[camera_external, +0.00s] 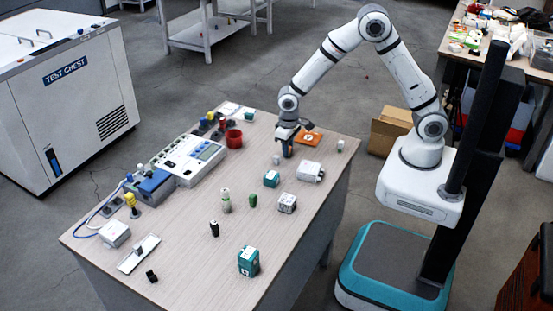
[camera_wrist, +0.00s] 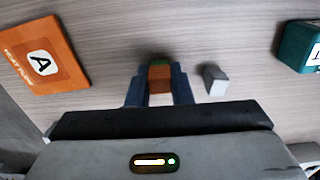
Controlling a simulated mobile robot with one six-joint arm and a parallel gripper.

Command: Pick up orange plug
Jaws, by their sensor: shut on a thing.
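My gripper (camera_external: 288,148) points down at the far right part of the table, just left of a flat orange box. In the wrist view its two blue-grey fingers are shut on the orange plug (camera_wrist: 160,78), a small orange-brown block with a green part at its top edge. The fingers press it from both sides. In the external view the plug is mostly hidden by the fingers. I cannot tell whether it still touches the table.
A small grey block (camera_wrist: 215,80) stands close to the fingers' right. A teal box (camera_external: 271,179), a white box (camera_external: 310,171) and a control panel (camera_external: 188,158) stand on the table.

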